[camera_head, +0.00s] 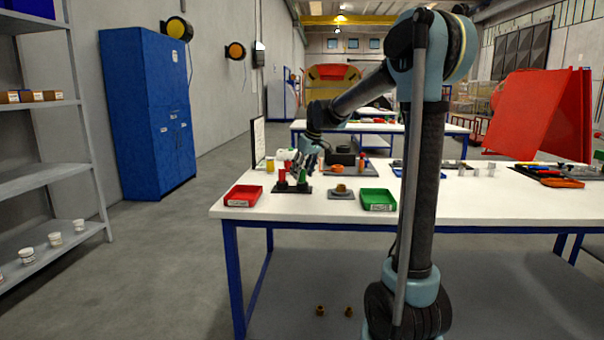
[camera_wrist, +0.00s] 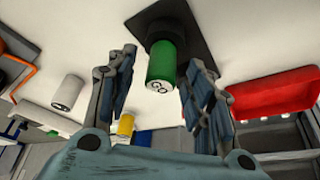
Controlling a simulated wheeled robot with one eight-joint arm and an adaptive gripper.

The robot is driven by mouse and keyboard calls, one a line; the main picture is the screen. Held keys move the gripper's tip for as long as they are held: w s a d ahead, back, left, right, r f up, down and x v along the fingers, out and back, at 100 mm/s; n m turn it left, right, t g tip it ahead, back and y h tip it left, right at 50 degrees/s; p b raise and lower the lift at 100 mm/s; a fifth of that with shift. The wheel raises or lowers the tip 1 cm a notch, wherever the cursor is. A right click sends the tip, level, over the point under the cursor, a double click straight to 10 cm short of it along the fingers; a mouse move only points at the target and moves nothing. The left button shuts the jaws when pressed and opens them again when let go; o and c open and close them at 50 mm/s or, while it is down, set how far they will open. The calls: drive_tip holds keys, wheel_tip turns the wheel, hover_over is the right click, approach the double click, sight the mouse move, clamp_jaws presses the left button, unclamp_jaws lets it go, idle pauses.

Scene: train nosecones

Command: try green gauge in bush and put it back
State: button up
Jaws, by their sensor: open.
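The green gauge (camera_wrist: 161,62), a cylinder with "GO" on its end face, stands in a black stand (camera_wrist: 192,28) in the wrist view. My gripper (camera_wrist: 163,65) is open with its fingers on either side of the gauge, with gaps to it. In the head view my gripper (camera_head: 303,166) is over the stand (camera_head: 292,189), where a red gauge (camera_head: 282,177) also shows. The green gauge is partly hidden there by my gripper. The brown bush (camera_head: 341,188) sits on a grey plate right of the stand.
A red tray (camera_head: 243,196) lies left of the stand and a green tray (camera_head: 378,200) lies right of the bush. A yellow cylinder (camera_head: 270,164) and a dark block (camera_head: 343,157) stand behind. The front edge of the white table (camera_head: 320,213) is close.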

drive_tip(key=v, duration=1.2)
drive_tip(key=s+d+f+m, duration=0.1)
drive_tip(key=s+d+f, duration=0.2)
drive_tip(key=s, duration=0.3)
drive_tip(key=s+d+f+m+h, duration=0.1)
drive_tip(key=s+d+f, duration=0.3)
drive_tip(key=s+d, duration=0.1)
drive_tip(key=s+d+f+m, duration=0.2)
drive_tip(key=s+d+f, duration=0.1)
drive_tip(key=s+d, duration=0.2)
drive_tip(key=shift+s+f, duration=0.15)
drive_tip(key=shift+s, duration=0.45)
drive_tip(key=shift+s+f, duration=0.15)
drive_tip(key=shift+s, duration=0.4)
drive_tip(key=s+d+f+m+h, duration=0.1)
drive_tip(key=s+d+f, duration=0.3)
drive_tip(key=s+f, duration=0.5)
drive_tip(key=s+d+f+m+g+h, duration=0.1)
drive_tip(key=s+d+f+m, duration=0.2)
drive_tip(key=s+f, duration=0.6)
drive_tip(key=shift+s+d+f, duration=0.4)
drive_tip(key=shift+s, duration=0.2)
